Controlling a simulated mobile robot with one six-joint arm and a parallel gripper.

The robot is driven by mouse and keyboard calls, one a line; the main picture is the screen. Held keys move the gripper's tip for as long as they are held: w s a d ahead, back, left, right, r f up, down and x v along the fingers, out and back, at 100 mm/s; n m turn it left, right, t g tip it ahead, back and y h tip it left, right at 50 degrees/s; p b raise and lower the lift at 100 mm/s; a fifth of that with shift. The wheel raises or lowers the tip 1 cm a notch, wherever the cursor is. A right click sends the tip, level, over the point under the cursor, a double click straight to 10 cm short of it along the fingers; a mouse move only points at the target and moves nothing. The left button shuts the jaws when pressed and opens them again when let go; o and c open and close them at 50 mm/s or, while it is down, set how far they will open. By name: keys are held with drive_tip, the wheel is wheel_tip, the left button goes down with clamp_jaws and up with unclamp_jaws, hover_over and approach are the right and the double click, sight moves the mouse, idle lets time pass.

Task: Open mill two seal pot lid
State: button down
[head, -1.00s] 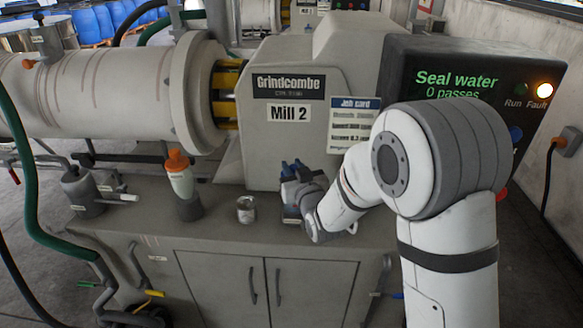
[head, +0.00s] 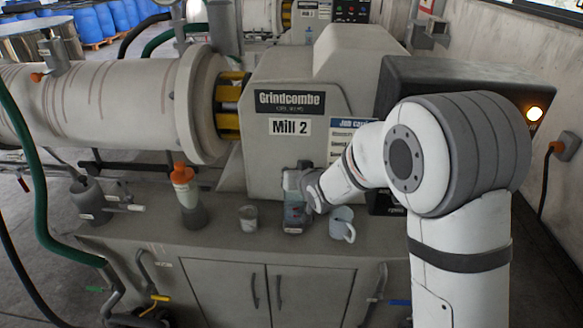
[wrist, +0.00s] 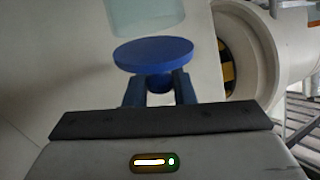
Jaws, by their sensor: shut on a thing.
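The mill two seal pot (head: 293,214) stands on the cabinet top in front of the Mill 2 housing (head: 289,150). My gripper (head: 297,180) is at the pot's upper part in the head view and hides some of it. In the wrist view a round blue lid (wrist: 153,53) with a short knob lies ahead of my gripper (wrist: 159,88). The two blue fingers are shut on the knob. A pale clear cylinder (wrist: 146,14), likely the pot's body, shows just beyond the lid. A thin gap seems to part them, but I cannot tell surely.
A pale mug (head: 342,225) stands close right of the pot. A small can (head: 248,217) stands to the left, then an orange-capped bottle (head: 183,184). The dark control box (head: 470,85) with a lit amber lamp is behind my arm.

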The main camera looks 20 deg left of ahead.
drive_tip(key=shift+w+r+g+h+p, duration=0.15)
drive_tip(key=shift+w+g+h+p, duration=0.15)
drive_tip(key=shift+g+p, duration=0.45)
